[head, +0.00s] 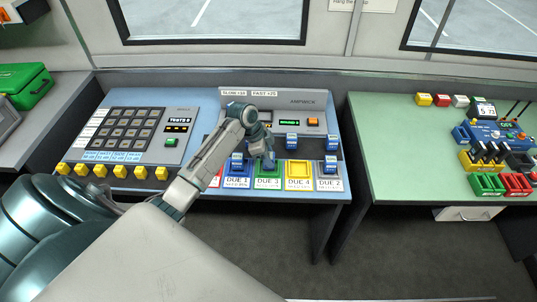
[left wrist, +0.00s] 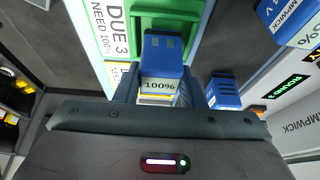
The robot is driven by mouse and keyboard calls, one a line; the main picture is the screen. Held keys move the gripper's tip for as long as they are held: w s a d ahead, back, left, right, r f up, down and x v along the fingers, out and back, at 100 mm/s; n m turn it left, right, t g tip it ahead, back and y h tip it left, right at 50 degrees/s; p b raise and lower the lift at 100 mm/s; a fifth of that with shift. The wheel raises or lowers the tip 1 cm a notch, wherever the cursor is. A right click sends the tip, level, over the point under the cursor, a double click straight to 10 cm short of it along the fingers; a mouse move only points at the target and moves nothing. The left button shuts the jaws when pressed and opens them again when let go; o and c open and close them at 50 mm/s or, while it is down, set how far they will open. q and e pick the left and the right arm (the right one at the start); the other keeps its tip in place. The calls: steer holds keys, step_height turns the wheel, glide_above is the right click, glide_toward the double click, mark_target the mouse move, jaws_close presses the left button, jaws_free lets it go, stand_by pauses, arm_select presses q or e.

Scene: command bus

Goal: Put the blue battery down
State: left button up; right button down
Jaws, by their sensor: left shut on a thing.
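My left gripper (head: 266,160) points down over the green DUE 3 tray (head: 268,182) at the front of the blue bench. In the left wrist view the gripper (left wrist: 165,85) is shut on a blue battery (left wrist: 163,52) with a label reading 100%. The green tray (left wrist: 170,5) shows directly beyond the battery. I cannot tell whether the battery touches the tray floor. My right gripper is not in view.
Blue batteries stand in the DUE 1 tray (head: 237,162) and the DUE 2 tray (head: 330,167). The yellow DUE 4 tray (head: 299,171) is empty. More blue batteries (head: 292,141) sit by the Ampwick charger (head: 297,104). A keypad panel (head: 126,132) lies left.

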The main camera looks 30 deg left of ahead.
arm_select(q)
steer(key=shift+f, duration=0.4)
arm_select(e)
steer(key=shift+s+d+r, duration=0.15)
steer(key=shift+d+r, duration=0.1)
arm_select(q)
steer(key=o, duration=1.1)
steer(key=shift+f, duration=0.1)
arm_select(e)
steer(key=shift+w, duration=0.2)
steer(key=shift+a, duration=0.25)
arm_select(q)
steer(key=shift+a+r, duration=0.1)
steer(key=shift+r, duration=0.2)
steer(key=shift+b+v, duration=1.85)
steer(key=shift+v, duration=3.95)
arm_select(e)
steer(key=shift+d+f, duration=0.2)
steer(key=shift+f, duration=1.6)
